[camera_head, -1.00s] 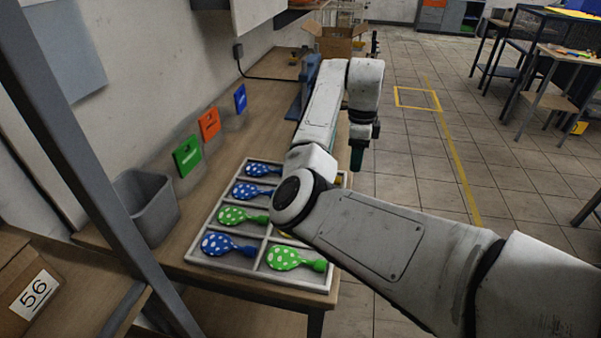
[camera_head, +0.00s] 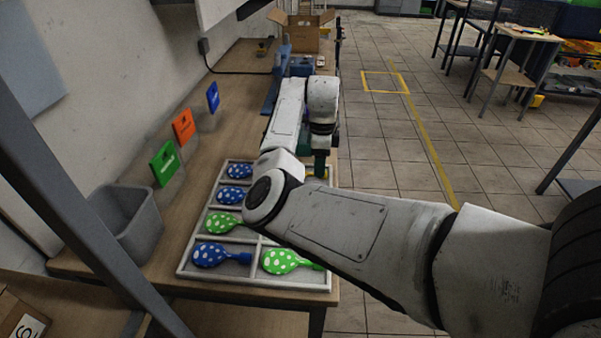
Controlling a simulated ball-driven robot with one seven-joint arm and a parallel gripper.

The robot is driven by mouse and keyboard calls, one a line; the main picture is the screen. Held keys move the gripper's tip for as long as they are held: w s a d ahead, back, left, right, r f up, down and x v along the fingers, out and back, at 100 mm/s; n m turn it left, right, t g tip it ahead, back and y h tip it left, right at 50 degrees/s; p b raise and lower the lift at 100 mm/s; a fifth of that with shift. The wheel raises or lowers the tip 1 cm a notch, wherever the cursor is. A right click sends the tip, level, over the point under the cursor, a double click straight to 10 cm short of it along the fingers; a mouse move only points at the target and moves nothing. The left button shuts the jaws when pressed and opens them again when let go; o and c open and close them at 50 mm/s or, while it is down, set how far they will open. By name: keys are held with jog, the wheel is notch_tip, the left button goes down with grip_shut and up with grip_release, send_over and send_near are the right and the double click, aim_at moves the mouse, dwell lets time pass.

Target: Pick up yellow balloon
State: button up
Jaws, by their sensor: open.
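The compartment tray (camera_head: 180,268) lies on the workbench and holds blue and green balloons with white dots. A small patch of yellow (camera_head: 311,171) shows at the tray's far right, beside my gripper; it looks like part of a yellow balloon, but most of it is hidden. My gripper (camera_head: 320,174) points down over that far right part of the tray and is open. Its fingertips are small and partly hidden, so I cannot tell whether they touch the balloon. My arm covers much of the tray's right column.
A grey bin (camera_head: 137,222) stands left of the tray. Green (camera_head: 165,163), orange (camera_head: 184,126) and blue (camera_head: 213,97) cards stand along the wall. A blue machine (camera_head: 290,65) and a cardboard box (camera_head: 303,32) are at the bench's far end. Open floor lies to the right.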

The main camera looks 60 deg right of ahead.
jog(key=shift+f, duration=1.7)
jog(key=c, duration=0.9)
